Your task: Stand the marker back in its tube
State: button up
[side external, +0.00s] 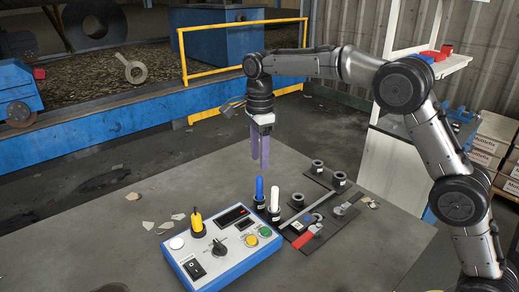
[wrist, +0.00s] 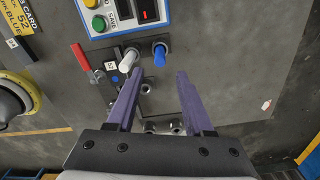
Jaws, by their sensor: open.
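A blue marker (side external: 260,188) and a white marker (side external: 275,197) stand upright side by side in short dark holders, just behind the control box. The blue marker (wrist: 159,57) and the white marker (wrist: 129,61) also show in the wrist view, ahead of my fingertips. Several short dark tubes (side external: 317,167) stand to the right on a dark board and look empty. My gripper (side external: 260,164) hangs above and slightly behind the markers, fingers down. In the wrist view my gripper (wrist: 160,74) is open, with nothing between its purple fingers.
A blue-and-white control box (side external: 220,245) with buttons and a yellow upright piece (side external: 197,222) sits in front. A red-handled tool (side external: 308,236) lies on the dark board (side external: 325,225). Pale chips (side external: 165,222) lie on the left of the table. The left back of the table is mostly clear.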

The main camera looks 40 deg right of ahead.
jog(key=shift+s+r, duration=0.1)
jog(key=shift+r, duration=0.85)
jog(key=s+d+r+n+t, duration=0.1)
jog(key=s+d+r+n, duration=0.1)
jog(key=s+r+n, duration=0.45)
jog(key=s+d+r+n+t, duration=0.1)
jog(key=s+d+n+t, duration=0.15)
jog(key=s, duration=0.65)
jog(key=s+d+f+n+t, duration=0.1)
jog(key=s+f+n, duration=0.2)
jog(key=s+n, duration=0.3)
jog(key=s+d+f+n+t, duration=0.1)
jog(key=s+f+n, duration=0.3)
jog(key=s, duration=0.9)
jog(key=shift+s+d+n, duration=0.15)
jog(key=shift+s+n, duration=0.05)
jog(key=shift+n, duration=0.8)
